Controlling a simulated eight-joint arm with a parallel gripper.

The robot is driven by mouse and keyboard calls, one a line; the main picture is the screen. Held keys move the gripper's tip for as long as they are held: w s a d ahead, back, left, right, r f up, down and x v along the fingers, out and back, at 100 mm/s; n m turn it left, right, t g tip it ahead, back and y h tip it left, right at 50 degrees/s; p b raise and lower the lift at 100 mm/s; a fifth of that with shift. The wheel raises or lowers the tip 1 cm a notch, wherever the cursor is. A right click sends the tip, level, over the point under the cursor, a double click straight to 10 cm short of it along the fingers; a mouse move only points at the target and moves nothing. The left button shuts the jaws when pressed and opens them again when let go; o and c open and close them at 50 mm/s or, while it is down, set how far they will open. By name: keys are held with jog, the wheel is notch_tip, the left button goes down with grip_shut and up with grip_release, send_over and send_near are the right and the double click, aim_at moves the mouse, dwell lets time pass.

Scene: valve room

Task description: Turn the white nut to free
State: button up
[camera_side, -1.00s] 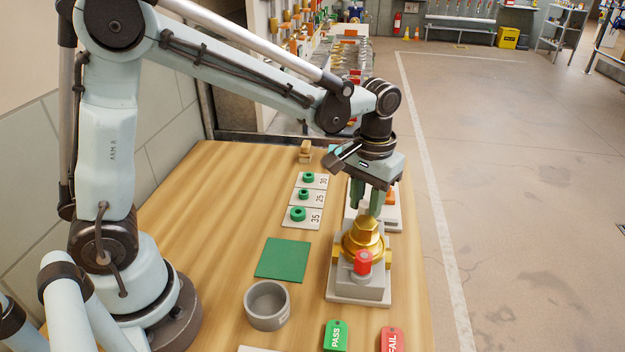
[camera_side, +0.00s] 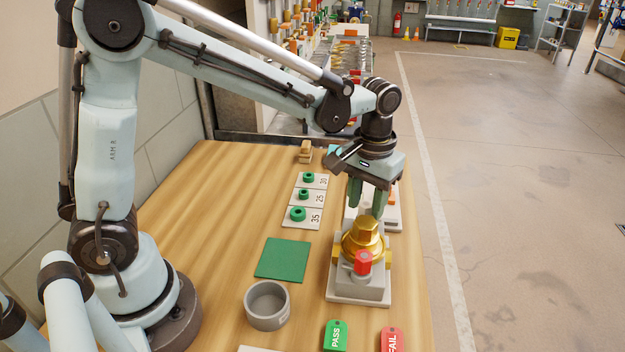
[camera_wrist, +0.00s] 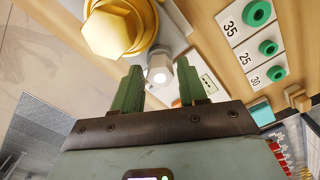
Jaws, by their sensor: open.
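The brass valve (camera_side: 366,240) stands on a grey block near the table's right edge, with a large gold hex on top and a red part in front. In the wrist view its gold hex (camera_wrist: 112,28) fills the upper left. A pale whitish round end (camera_wrist: 158,74), likely the white nut, shows between my fingers; its shape is unclear. In the side view it is hidden behind the valve and gripper. My gripper (camera_side: 367,198) points down just behind the valve's top, with its green fingers apart. In the wrist view my gripper (camera_wrist: 158,84) straddles the pale part, without clear contact.
Green rings (camera_side: 304,195) sit on plates marked 30, 25 and 35. A green mat (camera_side: 283,259) and a grey cup (camera_side: 267,306) lie left of the valve. The PASS tag (camera_side: 336,336) and FAIL tag (camera_side: 392,340) are in front.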

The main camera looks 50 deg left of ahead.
aim_at(366, 203)
notch_tip(366, 203, up, 12)
dwell(0.6)
jog(key=s+a+f+m+t, duration=0.2)
jog(key=s+a+f+t, duration=0.4)
jog(key=s, duration=0.4)
jog(key=shift+s+a+f+m+t, duration=0.3)
jog(key=shift+f+m+t, duration=0.1)
jog(key=shift+t, duration=0.2)
